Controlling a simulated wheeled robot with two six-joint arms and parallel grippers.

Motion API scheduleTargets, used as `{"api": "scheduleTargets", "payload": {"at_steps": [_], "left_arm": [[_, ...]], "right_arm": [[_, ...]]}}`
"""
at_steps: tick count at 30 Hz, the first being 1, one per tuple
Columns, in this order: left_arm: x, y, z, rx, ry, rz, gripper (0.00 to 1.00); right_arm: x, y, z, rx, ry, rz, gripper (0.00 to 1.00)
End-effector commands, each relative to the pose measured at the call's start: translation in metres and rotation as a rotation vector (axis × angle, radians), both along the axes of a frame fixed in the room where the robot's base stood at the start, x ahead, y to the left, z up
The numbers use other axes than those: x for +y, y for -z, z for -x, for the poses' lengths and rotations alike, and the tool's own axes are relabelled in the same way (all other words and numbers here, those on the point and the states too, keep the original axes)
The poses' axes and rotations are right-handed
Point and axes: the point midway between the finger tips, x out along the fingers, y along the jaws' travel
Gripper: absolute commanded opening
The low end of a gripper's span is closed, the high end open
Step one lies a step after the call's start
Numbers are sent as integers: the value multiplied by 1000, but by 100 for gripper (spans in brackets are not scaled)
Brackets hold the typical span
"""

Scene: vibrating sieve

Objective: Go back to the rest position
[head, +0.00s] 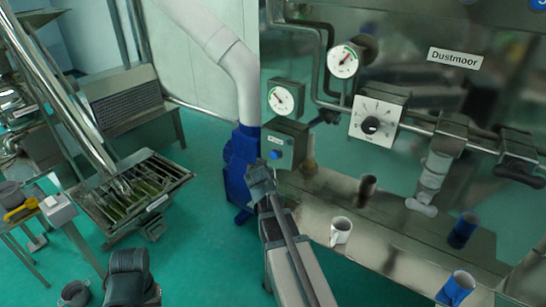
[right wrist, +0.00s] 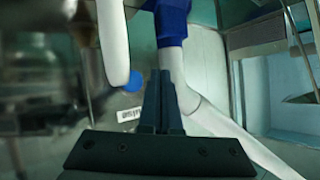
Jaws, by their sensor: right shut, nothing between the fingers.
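My right gripper (head: 259,182) is in the middle of the head view, raised in front of the control box (head: 284,146) with a blue button (head: 275,155). Its tip is just below and left of the button; the head view does not show whether they touch. In the right wrist view my right gripper (right wrist: 161,90) has its fingers together with nothing between them. The blue button (right wrist: 133,82) shows to the left of the fingers, above a small label (right wrist: 128,113).
Right of my arm, a steel bench holds a white cup (head: 341,231) and blue cups (head: 457,288). Gauges (head: 343,61) and a dial box (head: 378,120) are above. A blue machine (head: 239,165) stands behind my gripper. A slatted tray (head: 180,171) is left; green floor (head: 205,235) between is clear.

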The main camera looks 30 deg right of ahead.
Motion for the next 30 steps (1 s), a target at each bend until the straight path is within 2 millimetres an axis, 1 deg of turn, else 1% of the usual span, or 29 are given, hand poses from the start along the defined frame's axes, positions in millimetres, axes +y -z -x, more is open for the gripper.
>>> {"api": "scheduleTargets", "payload": {"at_steps": [18, 20, 21, 23, 26, 27, 29, 30], "left_arm": [[0, 0, 0, 0, 0, 0, 0], [0, 0, 0, 0, 0, 0, 0], [0, 1, 0, 0, 0, 0, 0], [0, 4, 0, 0, 0, 0, 0], [0, 12, 0, 0, 0, 0, 0], [0, 16, 0, 0, 1, 0, 0], [0, 22, 0, 0, 1, 0, 0], [0, 25, 0, 0, 1, 0, 0]], "right_arm": [[0, 0, 0, 0, 0, 0, 0], [1, 1, 0, 4, -2, 1, 0], [6, 4, 1, 13, -9, -1, 0], [19, 12, 3, 46, -26, -3, 0], [62, 38, 13, 155, -87, -6, 0], [84, 51, 20, 215, -124, -7, 0], [121, 72, 34, 319, -189, -6, 0], [146, 85, 46, 389, -237, -3, 0]]}}
